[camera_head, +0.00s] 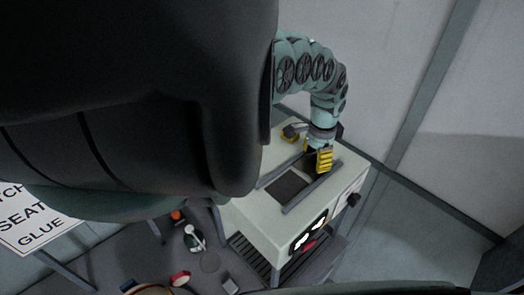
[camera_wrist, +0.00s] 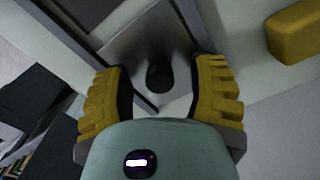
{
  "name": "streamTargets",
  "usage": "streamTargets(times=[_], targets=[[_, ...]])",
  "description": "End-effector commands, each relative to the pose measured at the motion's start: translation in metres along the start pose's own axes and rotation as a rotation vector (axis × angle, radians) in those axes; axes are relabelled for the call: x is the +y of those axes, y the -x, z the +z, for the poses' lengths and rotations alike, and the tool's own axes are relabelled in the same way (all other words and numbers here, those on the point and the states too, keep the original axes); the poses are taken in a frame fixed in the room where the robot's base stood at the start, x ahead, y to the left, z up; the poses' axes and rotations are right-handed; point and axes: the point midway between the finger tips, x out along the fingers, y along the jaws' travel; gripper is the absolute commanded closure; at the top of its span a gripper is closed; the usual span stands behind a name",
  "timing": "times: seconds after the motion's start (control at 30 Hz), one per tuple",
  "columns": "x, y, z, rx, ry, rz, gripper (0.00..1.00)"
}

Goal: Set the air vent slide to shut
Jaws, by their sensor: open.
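The air vent slide (camera_wrist: 135,45) is a grey metal plate with a round black knob (camera_wrist: 160,77), seen in the wrist view. My gripper (camera_head: 320,160) is over the top of the pale machine, at the far end of two grey rails. Its two yellow-padded fingers are open, one on each side of the knob in the wrist view. I cannot tell whether they touch it. In the head view a dark rectangular opening (camera_head: 287,186) shows uncovered between the rails, nearer than the gripper. The gripper hides most of the slide there.
The machine's front has a dark panel (camera_head: 308,232) with lit marks and a black knob (camera_head: 353,199). Walls stand behind and right.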

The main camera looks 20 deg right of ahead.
Motion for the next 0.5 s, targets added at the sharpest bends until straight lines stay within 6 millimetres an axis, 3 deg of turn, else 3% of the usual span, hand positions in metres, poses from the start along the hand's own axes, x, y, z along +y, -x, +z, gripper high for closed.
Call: streamTargets(times=[0.1,0.5], targets=[[0.0006,0.0,-0.0005,0.0,-0.002,0.0,0.42],[0.0006,-0.0001,-0.0003,0.0,-0.001,0.001,0.83]])
